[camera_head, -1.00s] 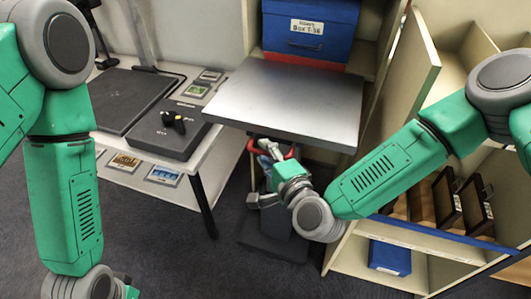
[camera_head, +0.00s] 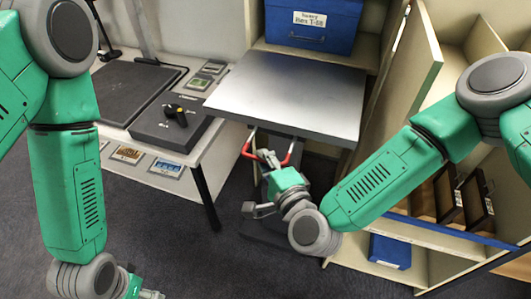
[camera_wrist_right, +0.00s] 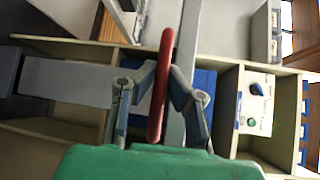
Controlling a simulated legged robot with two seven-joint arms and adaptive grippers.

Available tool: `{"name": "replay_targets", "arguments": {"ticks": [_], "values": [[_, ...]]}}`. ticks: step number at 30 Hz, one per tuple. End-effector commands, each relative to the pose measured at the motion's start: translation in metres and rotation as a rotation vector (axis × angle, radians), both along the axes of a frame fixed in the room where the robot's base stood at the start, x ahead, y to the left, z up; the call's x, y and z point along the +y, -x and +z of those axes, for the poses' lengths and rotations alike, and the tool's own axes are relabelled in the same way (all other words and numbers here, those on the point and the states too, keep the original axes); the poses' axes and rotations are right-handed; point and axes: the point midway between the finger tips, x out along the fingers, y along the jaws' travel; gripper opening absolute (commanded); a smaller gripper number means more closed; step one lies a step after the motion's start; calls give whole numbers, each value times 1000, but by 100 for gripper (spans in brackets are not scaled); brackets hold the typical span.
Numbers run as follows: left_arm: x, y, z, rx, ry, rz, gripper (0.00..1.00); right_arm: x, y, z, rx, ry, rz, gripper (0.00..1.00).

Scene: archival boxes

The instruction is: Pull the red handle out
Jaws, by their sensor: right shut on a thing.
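The red handle (camera_head: 247,151) is a bent bar under the front edge of a grey metal tabletop (camera_head: 290,90). My right gripper (camera_head: 267,157) is at it, below the tabletop. In the right wrist view the red handle (camera_wrist_right: 161,85) runs between the two fingers of my right gripper (camera_wrist_right: 161,78), which are shut on it. The gripper hides part of the handle in the head view. My left gripper (camera_head: 148,293) shows only in part at the bottom edge, away from the handle; its jaws are cut off.
A blue box (camera_head: 313,37) stands on a shelf behind the tabletop. A desk with a dark pad (camera_head: 120,92) and a black device (camera_head: 170,125) is at left. Open shelves (camera_head: 400,85) with dark frames and a blue box (camera_head: 390,250) are at right. Dark carpet (camera_head: 180,250) is clear in front.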

Motion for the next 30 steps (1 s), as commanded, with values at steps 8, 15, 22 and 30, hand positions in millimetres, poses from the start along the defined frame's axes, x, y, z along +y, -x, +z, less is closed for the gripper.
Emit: {"name": "replay_targets", "arguments": {"ticks": [8,15,22,30], "values": [[0,0,0,0,0,0,71,5,8,-3,13,0,20,31],[0,2,0,-1,0,0,71,2,7,-2,11,0,15,31],[0,2,1,-2,-1,0,71,-13,38,2,14,1,17,31],[0,2,1,-2,0,0,71,-38,88,9,15,2,19,31]]}}
